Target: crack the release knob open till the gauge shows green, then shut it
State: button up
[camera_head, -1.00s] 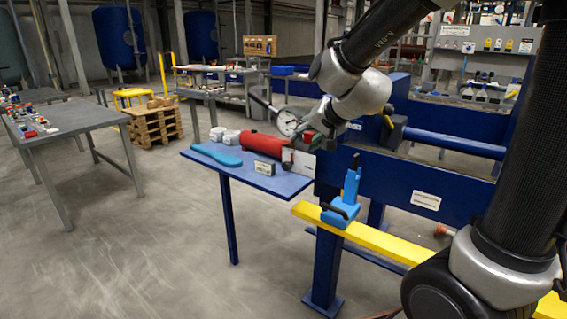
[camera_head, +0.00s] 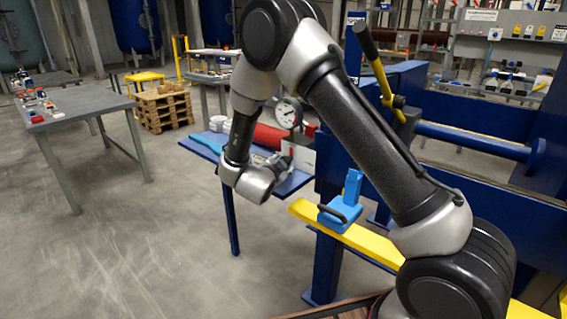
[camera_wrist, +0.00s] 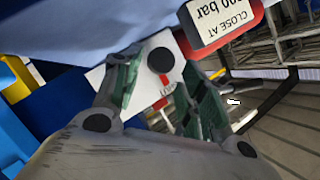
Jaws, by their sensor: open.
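The gauge (camera_head: 288,113) is a round white dial standing behind the red cylinder (camera_head: 270,137) in the head view. Its needle is too small to read. A dark round knob (camera_wrist: 160,60), apparently the release knob, shows in the wrist view in front of a white plate (camera_wrist: 147,82). A red mark lies beside it. My gripper (camera_wrist: 162,66) is open, and its two green-grey fingers appear on either side of the knob. I cannot tell whether they touch it. In the head view my wrist hides the knob.
A red-edged sign (camera_wrist: 222,16) reading "CLOSE AT" and a bar figure is upside down in the wrist view. A blue bracket (camera_head: 342,205) stands on the yellow rail (camera_head: 385,250). A lever with a black grip (camera_head: 365,40) rises behind my arm.

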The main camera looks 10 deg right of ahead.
jog(key=shift+x, duration=2.15)
jog(key=c, duration=0.7)
jog(key=shift+m+t, duration=0.6)
jog(key=shift+m, duration=0.2)
jog(key=shift+c, duration=0.2)
jog(key=o, duration=0.7)
jog(key=shift+o, duration=0.2)
jog(key=v, duration=1.2)
